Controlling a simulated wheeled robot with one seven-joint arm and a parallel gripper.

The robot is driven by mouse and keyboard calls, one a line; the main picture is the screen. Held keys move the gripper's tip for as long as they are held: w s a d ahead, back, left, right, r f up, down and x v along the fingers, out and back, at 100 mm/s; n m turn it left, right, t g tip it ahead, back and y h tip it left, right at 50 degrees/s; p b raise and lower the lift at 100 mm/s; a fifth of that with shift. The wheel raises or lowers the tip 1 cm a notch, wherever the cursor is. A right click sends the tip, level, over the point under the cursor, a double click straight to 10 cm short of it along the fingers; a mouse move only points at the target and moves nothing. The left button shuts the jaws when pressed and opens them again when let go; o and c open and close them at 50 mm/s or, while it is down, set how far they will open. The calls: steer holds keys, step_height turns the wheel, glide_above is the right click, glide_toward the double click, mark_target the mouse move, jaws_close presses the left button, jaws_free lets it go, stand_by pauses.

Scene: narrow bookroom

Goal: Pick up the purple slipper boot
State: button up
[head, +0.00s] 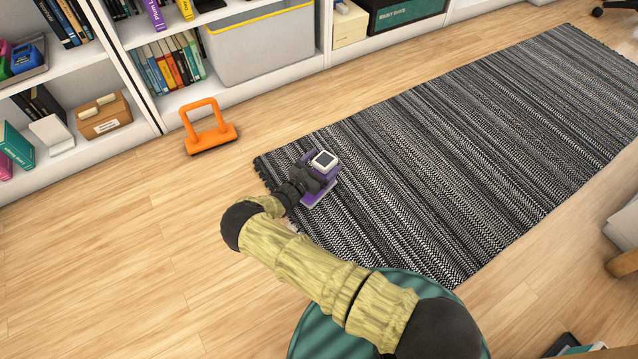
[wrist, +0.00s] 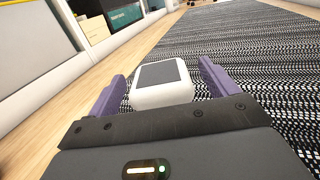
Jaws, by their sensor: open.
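I see no purple slipper boot in either view. My gripper (head: 322,169) is low over the near left end of the striped rug, and its two purple fingers are spread open. They also show in the wrist view (wrist: 163,74). A small white block with rounded corners and a dark grey square face (head: 324,160) is between the fingers. In the wrist view the white block (wrist: 162,97) nearly fills the gap; I cannot tell whether the fingers touch it. My wrist hides part of the rug around it.
The grey striped rug (head: 450,130) runs to the upper right. An orange bracket-shaped object (head: 212,132) stands on the wooden floor by the white shelves (head: 100,150). Bare floor (head: 120,260) is open at left. A green round thing (head: 320,325) is under my arm.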

stand_by(0.5)
steer(key=c, duration=1.4)
step_height(320, 180, up, 10)
steer(key=p, duration=0.7)
